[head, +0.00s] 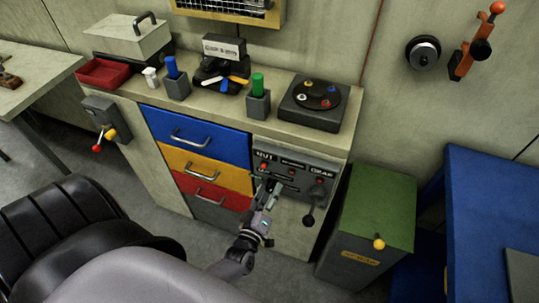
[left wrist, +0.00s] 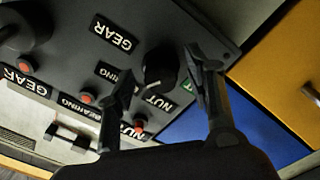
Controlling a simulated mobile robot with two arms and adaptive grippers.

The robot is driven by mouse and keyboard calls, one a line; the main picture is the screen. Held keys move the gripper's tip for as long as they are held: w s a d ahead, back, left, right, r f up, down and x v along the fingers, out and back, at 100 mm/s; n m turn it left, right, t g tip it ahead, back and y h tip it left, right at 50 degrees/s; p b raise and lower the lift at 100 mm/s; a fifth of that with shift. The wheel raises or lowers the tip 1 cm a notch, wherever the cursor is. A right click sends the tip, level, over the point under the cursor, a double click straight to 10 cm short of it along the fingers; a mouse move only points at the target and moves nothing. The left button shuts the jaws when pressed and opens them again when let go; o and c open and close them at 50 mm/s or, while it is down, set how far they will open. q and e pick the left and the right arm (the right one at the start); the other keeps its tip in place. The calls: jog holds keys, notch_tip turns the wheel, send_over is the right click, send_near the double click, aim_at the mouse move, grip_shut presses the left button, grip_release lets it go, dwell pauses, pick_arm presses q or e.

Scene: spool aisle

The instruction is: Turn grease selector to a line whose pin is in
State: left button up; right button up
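The dark grease panel (head: 296,172) is on the bench front in the head view, with NUT and GEAR labels readable. In the left wrist view it appears upside down. The black selector knob (left wrist: 160,64) has a pale mark on its lower edge, towards the lower NUT label (left wrist: 158,99). BEARING and GEAR labels (left wrist: 113,33) lie beside it. A row of red pins (left wrist: 88,98) has its own labels; I cannot tell which pins are in. My left gripper (head: 269,186) is open, its fingers on either side of the knob, with gaps showing. My right gripper is out of view.
The benchtop holds a round black turntable (head: 313,103) and cups.

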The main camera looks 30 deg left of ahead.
pick_arm(q)
jog(key=shift+s, duration=0.25)
jog(key=v, duration=1.1)
jog(key=shift+s, duration=0.3)
jog(key=shift+d, duration=0.2)
jog(key=s+d+f+m+g+h, duration=0.2)
jog(key=s+d+f+m+g, duration=0.15)
jog(key=f, duration=0.65)
jog(key=s+d+f+m+g+h, duration=0.25)
jog(key=f+m+g, duration=0.2)
jog(key=f, duration=0.65)
jog(key=s+a+f+m+g, duration=0.2)
jog(key=s+f, duration=0.4)
jog(key=s, duration=0.3)
jog(key=s+a+f+m+g, duration=0.2)
jog(key=s+f+m+g, duration=0.3)
jog(key=s, duration=0.5)
jog(key=shift+s+a+f+g, duration=0.2)
jog(key=shift+s+f+g, duration=0.1)
jog(key=shift+f+g, duration=0.55)
